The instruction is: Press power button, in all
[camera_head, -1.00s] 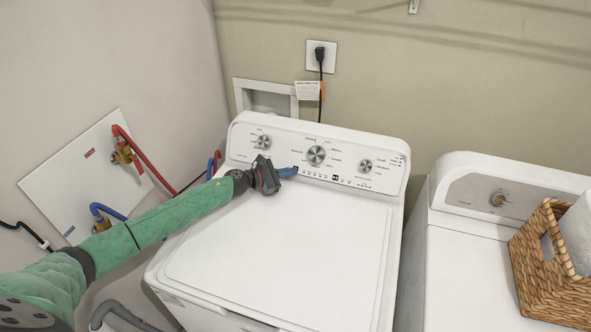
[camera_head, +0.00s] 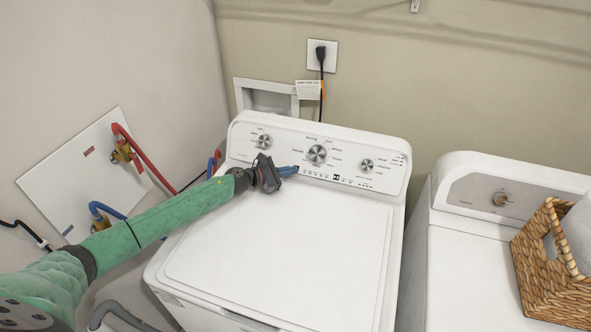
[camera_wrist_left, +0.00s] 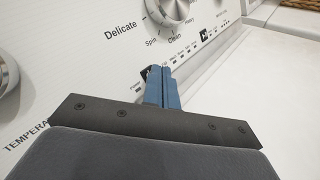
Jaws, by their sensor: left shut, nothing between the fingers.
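The washing machine (camera_head: 290,240) has a white top and a slanted control panel (camera_head: 222,139) with three silver knobs. My left gripper (camera_head: 296,170) is shut and empty, its blue fingertips at the lower edge of the panel, below and left of the middle knob (camera_head: 316,154). In the left wrist view, the blue fingertips (camera_wrist_left: 162,76) cover part of a row of small marks and a dark button (camera_wrist_left: 146,72), which shows partly beside them. I cannot tell whether the tips touch the panel or press the button. My right gripper is out of view.
A second white machine (camera_head: 460,270) stands to the right, with a wicker basket (camera_head: 548,275) on it. Red and blue hoses with valves (camera_head: 122,152) are on the left wall. A black plug (camera_head: 321,53) is in the back wall outlet. The washer lid is clear.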

